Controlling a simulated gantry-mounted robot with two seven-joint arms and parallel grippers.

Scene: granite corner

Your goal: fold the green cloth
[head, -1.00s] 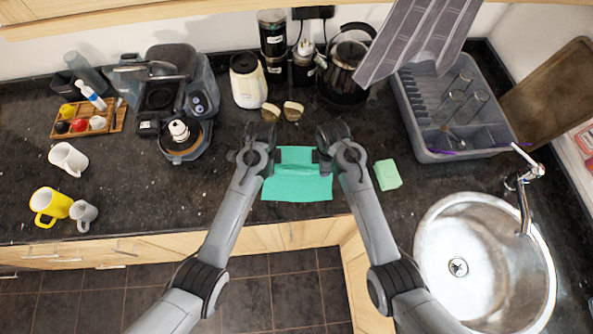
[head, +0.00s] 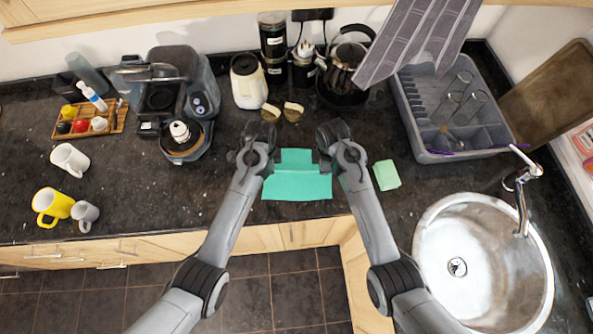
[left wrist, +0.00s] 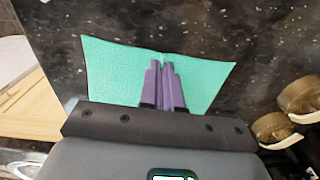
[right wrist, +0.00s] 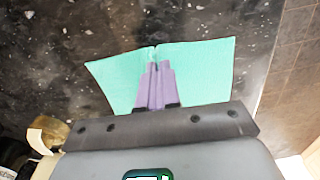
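The green cloth (head: 297,187) lies on the dark counter near its front edge, between my two grippers. A crease runs across it from side to side, level with the fingertips. My left gripper (head: 270,167) is at its left edge; in the left wrist view its purple fingers (left wrist: 161,70) are together, with the cloth puckered at their tips. My right gripper (head: 323,166) is at its right edge; in the right wrist view its fingers (right wrist: 157,72) are also together on puckered cloth. The gripper bodies hide parts of the cloth's side edges.
A pale green sponge (head: 386,175) lies just right of my right gripper. Two small brown-and-cream items (head: 282,112) sit behind the cloth. The sink (head: 430,240) is at the right, a dish rack (head: 408,100) behind it. A coffee machine (head: 180,85) and mugs (head: 53,204) stand left.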

